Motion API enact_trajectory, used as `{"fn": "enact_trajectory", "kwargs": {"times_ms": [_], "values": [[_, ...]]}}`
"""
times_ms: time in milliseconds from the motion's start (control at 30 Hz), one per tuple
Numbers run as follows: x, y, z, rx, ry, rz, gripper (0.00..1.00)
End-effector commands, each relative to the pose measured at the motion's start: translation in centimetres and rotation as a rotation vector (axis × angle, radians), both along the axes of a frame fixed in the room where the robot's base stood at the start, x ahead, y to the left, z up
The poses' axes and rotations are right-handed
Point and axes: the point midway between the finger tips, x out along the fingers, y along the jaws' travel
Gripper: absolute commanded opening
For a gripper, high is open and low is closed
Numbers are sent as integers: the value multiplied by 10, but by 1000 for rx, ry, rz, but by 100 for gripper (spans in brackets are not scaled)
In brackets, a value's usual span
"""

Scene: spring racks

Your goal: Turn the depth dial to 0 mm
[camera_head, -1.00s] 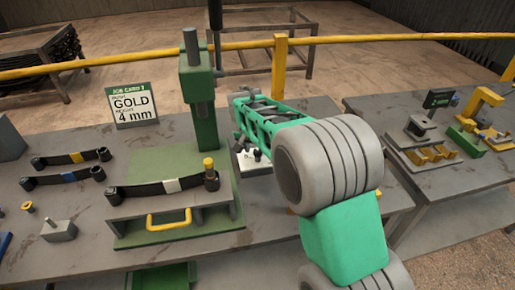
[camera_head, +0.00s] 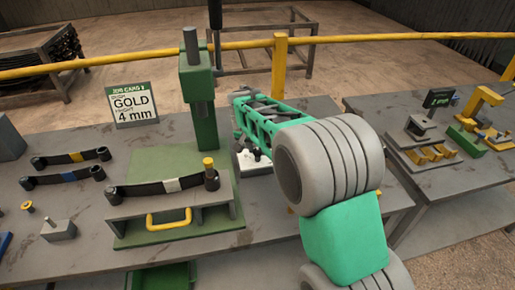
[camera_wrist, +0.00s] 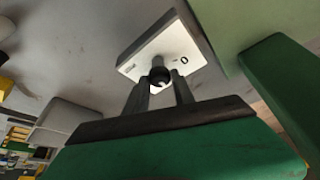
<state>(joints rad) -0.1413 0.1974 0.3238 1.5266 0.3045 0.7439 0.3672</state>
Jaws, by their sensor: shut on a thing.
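The depth dial is a small dark round knob (camera_wrist: 159,75) on a white plate (camera_wrist: 172,42), in the middle of the wrist view. The plate bears a "0" mark to the right of the knob and another small mark at its left, too small to read. My gripper (camera_wrist: 163,84) has its two fingers on either side of the knob, shut on it. In the head view my forearm hides the knob, and only part of the white plate (camera_head: 256,168) shows below my gripper. Where the knob points is hard to tell.
The green press (camera_head: 203,110) stands just left of my arm. Its base holds a dark strip spring (camera_head: 140,190) and a yellow handle (camera_head: 168,219). A job card (camera_head: 132,104) reads gold, 4 mm. Two more springs lie left; a second table (camera_head: 405,200) stands right.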

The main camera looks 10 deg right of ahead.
Motion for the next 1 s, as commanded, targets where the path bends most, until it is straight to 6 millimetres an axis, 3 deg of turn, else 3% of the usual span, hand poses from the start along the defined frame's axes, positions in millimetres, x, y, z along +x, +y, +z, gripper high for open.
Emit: {"fn": "enact_trajectory", "kwargs": {"times_ms": [367, 1000], "values": [[-1, -2, -2, 1, -1, 155, 0], [0, -5, 0, 0, 0, 695, 0]]}}
